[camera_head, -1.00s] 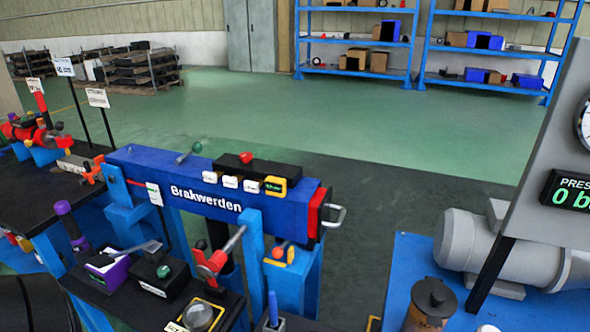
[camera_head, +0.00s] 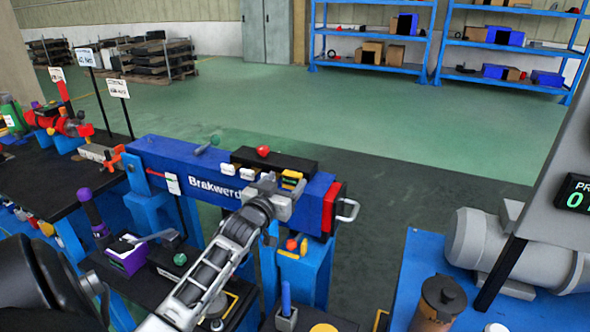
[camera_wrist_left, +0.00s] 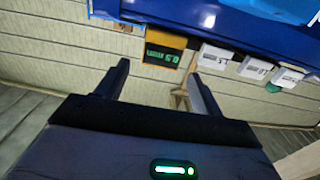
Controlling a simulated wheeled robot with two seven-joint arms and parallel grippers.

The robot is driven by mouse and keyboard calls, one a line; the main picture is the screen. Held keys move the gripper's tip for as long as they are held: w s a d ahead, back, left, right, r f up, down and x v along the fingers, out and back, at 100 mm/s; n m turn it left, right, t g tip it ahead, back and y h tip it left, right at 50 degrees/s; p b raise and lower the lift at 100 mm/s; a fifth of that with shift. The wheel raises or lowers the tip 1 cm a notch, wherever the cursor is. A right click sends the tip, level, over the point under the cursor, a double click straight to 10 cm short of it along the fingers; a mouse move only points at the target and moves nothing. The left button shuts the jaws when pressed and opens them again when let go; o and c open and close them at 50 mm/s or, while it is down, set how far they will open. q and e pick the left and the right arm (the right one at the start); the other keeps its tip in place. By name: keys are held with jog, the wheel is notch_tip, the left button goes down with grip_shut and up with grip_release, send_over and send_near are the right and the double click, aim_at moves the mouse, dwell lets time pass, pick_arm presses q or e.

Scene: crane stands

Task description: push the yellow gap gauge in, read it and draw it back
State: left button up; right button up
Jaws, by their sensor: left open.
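The yellow gap gauge (camera_head: 291,177) sits at the right end of the row on the front of the blue beam (camera_head: 170,158), below a black block (camera_head: 275,163). It also shows in the left wrist view (camera_wrist_left: 163,54), yellow with a dark display and green digits, upside down and too small to read surely. My left gripper (camera_head: 283,193) is in front of the gauge and partly covers the view of it. In the left wrist view the two fingers (camera_wrist_left: 157,82) are apart with nothing between them, and the gauge lies beyond their tips. My right gripper is not in view.
White gauges (camera_head: 237,172) sit beside the yellow one, also in the left wrist view (camera_wrist_left: 214,57). A red end cap (camera_head: 331,207) with a metal handle (camera_head: 348,210) closes the beam's right end. A grey motor (camera_head: 485,245) stands at right.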

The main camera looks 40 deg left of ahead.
aim_at(290, 176)
pick_arm(q)
jog(key=x, duration=0.6)
jog(key=shift+w, duration=0.35)
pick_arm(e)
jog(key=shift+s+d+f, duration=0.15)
